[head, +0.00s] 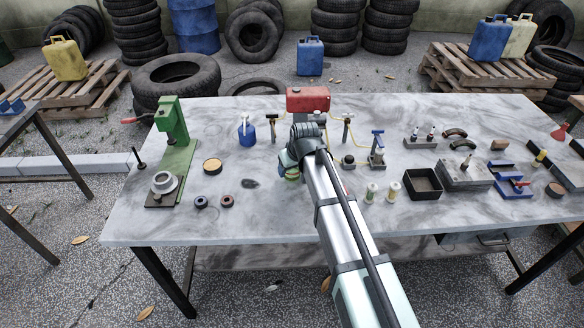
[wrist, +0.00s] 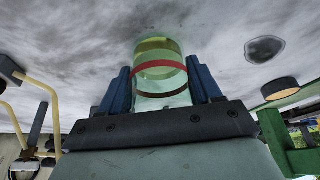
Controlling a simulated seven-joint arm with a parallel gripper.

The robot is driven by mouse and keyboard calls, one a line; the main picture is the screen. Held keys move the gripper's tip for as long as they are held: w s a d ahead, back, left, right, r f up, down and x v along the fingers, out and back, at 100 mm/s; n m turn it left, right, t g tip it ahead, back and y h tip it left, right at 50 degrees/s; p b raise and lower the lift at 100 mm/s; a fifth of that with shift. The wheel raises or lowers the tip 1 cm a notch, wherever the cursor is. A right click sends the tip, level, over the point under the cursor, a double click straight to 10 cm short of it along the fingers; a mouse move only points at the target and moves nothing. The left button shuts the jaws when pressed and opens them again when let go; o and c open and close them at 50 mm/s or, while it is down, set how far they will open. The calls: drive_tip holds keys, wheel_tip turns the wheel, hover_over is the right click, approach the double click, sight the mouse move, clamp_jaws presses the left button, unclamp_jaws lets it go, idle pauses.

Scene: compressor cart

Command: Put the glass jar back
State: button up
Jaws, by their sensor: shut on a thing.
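The glass jar (wrist: 160,75) is clear and greenish, with a red band and a dark band. In the wrist view it stands between the two blue fingers of my gripper (wrist: 163,92), which is shut on it. In the head view my gripper (head: 291,170) is over the middle of the grey marbled table (head: 270,215). It and my arm hide most of the jar there; only a bit of green and red shows. I cannot tell whether the jar touches the tabletop.
A green press (head: 178,145) stands at the left, with a round tin (head: 212,166) beside it. A blue can (head: 247,131) and a red tank (head: 308,100) are behind my gripper. Two small pale cylinders (head: 382,192), a black tray (head: 422,184) and metal parts lie right of my arm.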

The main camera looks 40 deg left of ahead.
drive_tip(key=o, duration=1.2)
drive_tip(key=shift+f, duration=0.1)
drive_tip(key=shift+c, duration=0.2)
drive_tip(key=v, duration=1.2)
drive_tip(key=shift+d, duration=0.1)
